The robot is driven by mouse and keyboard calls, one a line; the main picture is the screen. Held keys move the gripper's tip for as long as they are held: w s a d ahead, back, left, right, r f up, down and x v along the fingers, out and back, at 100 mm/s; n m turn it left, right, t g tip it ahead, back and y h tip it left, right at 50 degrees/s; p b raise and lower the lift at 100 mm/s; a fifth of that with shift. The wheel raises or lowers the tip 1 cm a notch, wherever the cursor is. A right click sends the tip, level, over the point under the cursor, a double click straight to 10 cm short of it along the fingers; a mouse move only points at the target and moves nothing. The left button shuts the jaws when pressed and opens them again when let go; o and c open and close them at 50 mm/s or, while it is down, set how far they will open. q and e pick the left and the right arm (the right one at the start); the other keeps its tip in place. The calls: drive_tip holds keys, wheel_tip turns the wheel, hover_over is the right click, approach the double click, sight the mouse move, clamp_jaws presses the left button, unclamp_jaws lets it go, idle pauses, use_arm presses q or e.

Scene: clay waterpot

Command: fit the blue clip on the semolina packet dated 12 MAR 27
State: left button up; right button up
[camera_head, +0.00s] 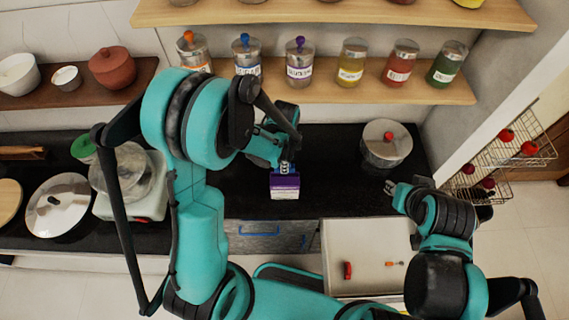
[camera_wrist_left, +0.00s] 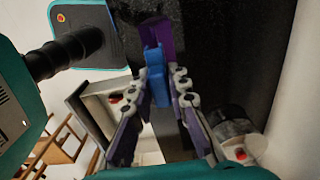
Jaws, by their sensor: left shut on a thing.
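My left gripper (camera_head: 284,168) is shut on the blue clip (camera_wrist_left: 156,82), which sits between its fingertips (camera_wrist_left: 162,80) in the left wrist view. The clip's far end meets a purple packet (camera_wrist_left: 157,33). In the head view the packet (camera_head: 285,187), purple with a white band, stands on the black counter just below this gripper. I cannot tell whether the clip's jaws go around the packet's top or only touch it. The packet's date is not readable. My right gripper (camera_head: 391,188) is over the counter's right front edge, apart from the packet; its finger gap is unclear.
An open drawer (camera_head: 340,240) holds a red clip (camera_head: 347,270) and a small orange item (camera_head: 395,264). A steel pot (camera_head: 386,144) stands to the packet's right. A kitchen scale (camera_head: 145,205) and lid (camera_head: 58,207) are at left. A jar shelf (camera_head: 330,92) runs behind.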

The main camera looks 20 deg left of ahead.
use_arm(q)
drive_tip(key=shift+f+b, duration=1.95)
drive_tip(key=shift+b, duration=0.65)
idle(2.6)
drive_tip(key=o, duration=0.9)
drive_tip(key=shift+r, duration=0.1)
wheel_tip(320, 180, up, 12)
drive_tip(key=shift+f, duration=0.1)
idle(0.5)
